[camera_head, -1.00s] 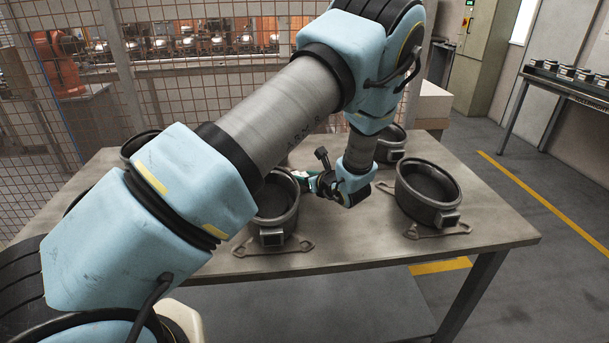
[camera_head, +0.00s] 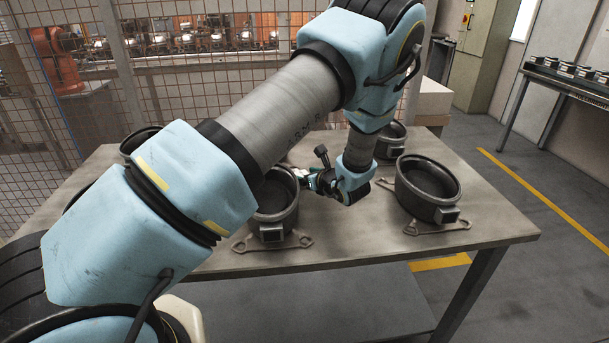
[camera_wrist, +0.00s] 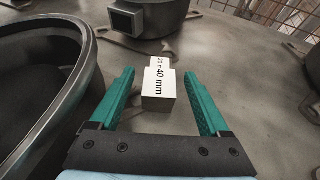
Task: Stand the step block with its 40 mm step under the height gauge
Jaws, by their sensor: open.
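The step block (camera_wrist: 158,88) is a small pale block in the wrist view. Its visible face carries black print reading "40 mm" on the nearer, larger part, with a "20" mark on the smaller part behind it. My gripper (camera_wrist: 159,73) is open, with one teal finger on each side of the block and visible gaps between. In the head view my gripper (camera_head: 309,178) is low over the table beside a dark round housing; the block cannot be made out clearly there. I cannot make out the height gauge in either view.
Dark round compressor housings stand on the metal table (camera_head: 340,245), one close left of my gripper (camera_head: 275,198) and one to its right (camera_head: 428,185). Flat brackets lie under them. Another housing (camera_wrist: 150,14) is behind the block. Open table lies right of the block.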

